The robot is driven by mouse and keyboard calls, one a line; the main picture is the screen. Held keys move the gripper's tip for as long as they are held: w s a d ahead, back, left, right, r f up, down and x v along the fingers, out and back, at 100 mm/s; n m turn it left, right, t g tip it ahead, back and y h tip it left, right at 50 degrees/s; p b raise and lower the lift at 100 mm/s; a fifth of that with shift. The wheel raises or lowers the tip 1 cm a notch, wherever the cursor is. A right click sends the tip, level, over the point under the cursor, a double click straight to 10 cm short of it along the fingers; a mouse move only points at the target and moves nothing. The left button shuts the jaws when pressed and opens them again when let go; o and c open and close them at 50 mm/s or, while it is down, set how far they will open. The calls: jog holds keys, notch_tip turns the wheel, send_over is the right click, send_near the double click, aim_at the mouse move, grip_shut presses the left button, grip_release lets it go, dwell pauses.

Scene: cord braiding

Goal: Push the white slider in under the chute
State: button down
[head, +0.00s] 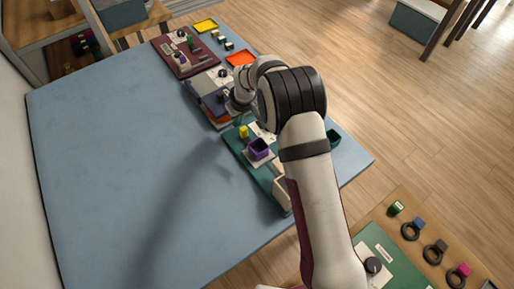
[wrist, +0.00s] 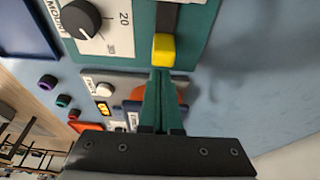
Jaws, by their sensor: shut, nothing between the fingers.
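A teal board (head: 237,152) lies at the table's right edge. A whitish block (head: 282,191), perhaps the chute, is at the board's near end; my arm partly hides that area. A yellow knob (head: 244,131) is at the board's far end, and it also shows in the wrist view (wrist: 163,50). My gripper (wrist: 160,72) is shut and empty, its green fingertips right by the yellow knob; I cannot tell whether they touch. The wrist view shows neither slider nor cup.
The wrist view shows a black dial (wrist: 82,19) beside the knob's dark slot. Beyond the teal board lie a grey device (head: 207,89) and a maroon board (head: 180,52). The blue table (head: 110,160) is clear on the left.

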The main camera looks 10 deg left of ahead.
aim_at(254, 144)
dwell(0.4)
jog(key=shift+s+d, duration=3.3)
jog(key=shift+s, duration=0.05)
jog(key=shift+w+a+r, duration=0.1)
jog(key=shift+w+a, duration=0.35)
jog(key=shift+w, duration=0.05)
notch_tip(254, 144, up, 11)
